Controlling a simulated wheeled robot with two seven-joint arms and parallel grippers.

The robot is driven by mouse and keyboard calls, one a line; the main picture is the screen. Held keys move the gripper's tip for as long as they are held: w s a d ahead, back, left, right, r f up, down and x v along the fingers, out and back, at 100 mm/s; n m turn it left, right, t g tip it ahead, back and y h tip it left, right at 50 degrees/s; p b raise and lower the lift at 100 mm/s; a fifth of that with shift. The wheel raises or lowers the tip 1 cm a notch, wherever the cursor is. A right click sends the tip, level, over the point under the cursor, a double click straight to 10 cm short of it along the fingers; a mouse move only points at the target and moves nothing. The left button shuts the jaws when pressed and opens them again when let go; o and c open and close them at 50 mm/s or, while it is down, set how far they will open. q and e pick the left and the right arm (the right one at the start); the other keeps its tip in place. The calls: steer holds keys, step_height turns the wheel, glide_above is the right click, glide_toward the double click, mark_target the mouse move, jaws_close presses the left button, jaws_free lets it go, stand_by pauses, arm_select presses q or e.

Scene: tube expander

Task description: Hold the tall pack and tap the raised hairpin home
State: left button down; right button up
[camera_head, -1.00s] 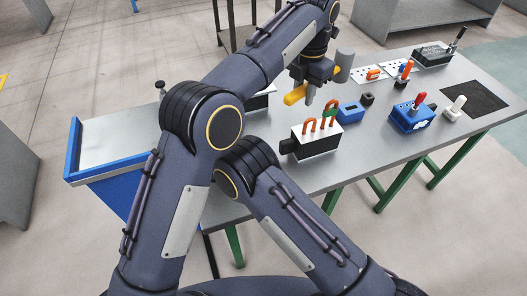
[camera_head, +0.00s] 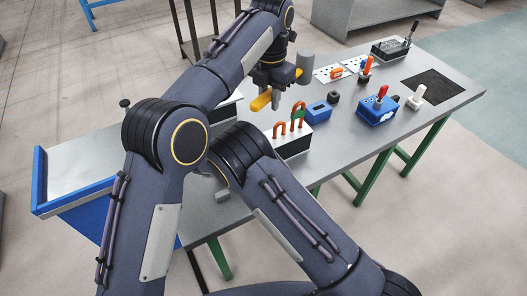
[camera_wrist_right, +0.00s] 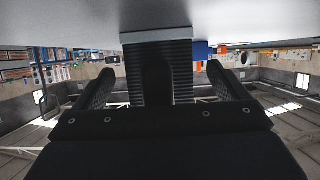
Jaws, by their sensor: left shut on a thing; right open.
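The pack (camera_head: 294,146), a dark block with a white top, stands on the bench, partly hidden by my right arm. Orange hairpins (camera_head: 279,129) stick up from it; one at the back (camera_head: 299,111) stands higher and shows green. My left gripper (camera_head: 275,96) is shut on a mallet with a yellow handle (camera_head: 261,100) and grey head (camera_head: 305,63), above and behind the pack. In the right wrist view my right gripper (camera_wrist_right: 160,82) is open, its fingers either side of a dark ribbed block (camera_wrist_right: 181,72), apparently the pack, with gaps on both sides.
A blue block (camera_head: 318,113) and a small black block (camera_head: 334,97) lie right of the pack. Farther right are a blue fixture with a red handle (camera_head: 376,110), a white tool (camera_head: 417,97) and a black mat (camera_head: 434,88). A blue-sided tray (camera_head: 75,205) is at left.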

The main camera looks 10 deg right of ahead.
steer(key=shift+d, duration=0.1)
steer(key=c, duration=0.8)
steer(key=shift+o, duration=0.2)
steer(key=shift+c, duration=1.4)
steer(key=c, duration=0.4)
steer(key=shift+c, duration=0.2)
stand_by(1.1)
